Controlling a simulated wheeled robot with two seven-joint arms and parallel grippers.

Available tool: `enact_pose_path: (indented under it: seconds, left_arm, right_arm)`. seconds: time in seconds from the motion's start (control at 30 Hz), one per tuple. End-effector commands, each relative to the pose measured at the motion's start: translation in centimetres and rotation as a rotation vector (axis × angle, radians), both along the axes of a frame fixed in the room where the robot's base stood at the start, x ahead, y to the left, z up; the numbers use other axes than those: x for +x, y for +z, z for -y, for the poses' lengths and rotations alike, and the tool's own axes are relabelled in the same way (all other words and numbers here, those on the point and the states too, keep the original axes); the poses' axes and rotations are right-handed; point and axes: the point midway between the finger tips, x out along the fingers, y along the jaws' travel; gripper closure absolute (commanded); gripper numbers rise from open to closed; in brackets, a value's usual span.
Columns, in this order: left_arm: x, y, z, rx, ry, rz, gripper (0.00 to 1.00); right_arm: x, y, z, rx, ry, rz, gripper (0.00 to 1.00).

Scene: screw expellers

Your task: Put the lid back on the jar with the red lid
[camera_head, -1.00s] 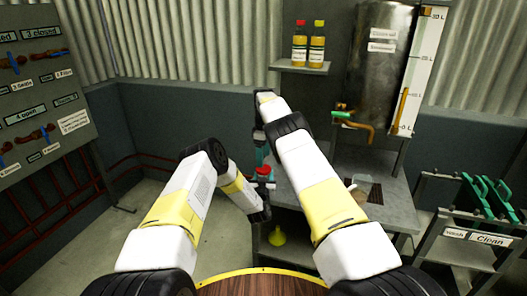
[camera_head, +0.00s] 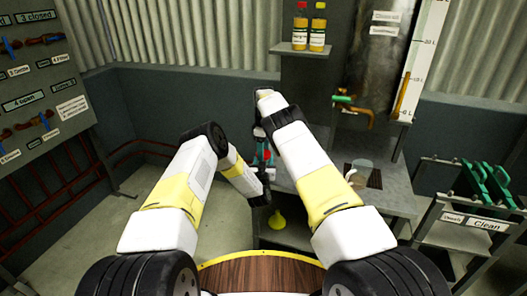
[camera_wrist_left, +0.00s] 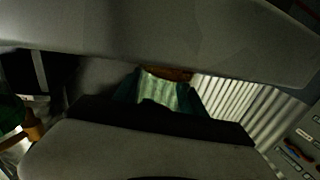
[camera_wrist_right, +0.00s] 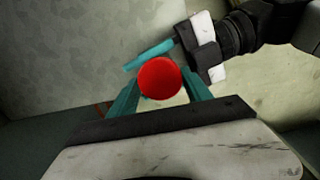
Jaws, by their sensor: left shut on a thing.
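The red lid (camera_wrist_right: 160,78) shows from above in the right wrist view, between the teal fingers of my right gripper (camera_wrist_right: 161,84). I cannot tell whether those fingers press on it. The lid is a small red spot in the head view (camera_head: 268,155). My left gripper (camera_wrist_left: 160,92) is shut on what looks like the clear jar (camera_wrist_left: 158,90), greenish between its teal fingers. In the right wrist view, a teal finger of the left gripper shows beside the lid. The lid hides most of the jar from above, so I cannot tell whether they touch.
A grey bench (camera_head: 385,195) stands right of the grippers with a clear beaker (camera_head: 360,172) on it. A yellow funnel (camera_head: 278,220) sits on a lower shelf. Two oil bottles (camera_head: 309,30) stand on a wall shelf. A tank with a tap (camera_head: 350,108) stands behind.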

Motion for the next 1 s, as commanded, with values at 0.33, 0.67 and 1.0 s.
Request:
enact_pose_path:
  seconds: [0.33,0.67,1.0]
  left_arm:
    - [0.00,0.03,0.01,0.000,0.000,0.001,1.00]
    - [-0.01,0.01,0.01,0.000,0.000,0.000,1.00]
    - [-0.02,0.00,0.03,0.000,0.000,0.000,1.00]
  right_arm:
    - [0.04,0.05,0.00,0.002,-0.234,0.001,0.91]
    - [0.07,0.03,0.00,0.000,-0.952,0.003,0.91]
    - [0.09,0.00,-0.01,0.000,-1.563,0.003,0.91]
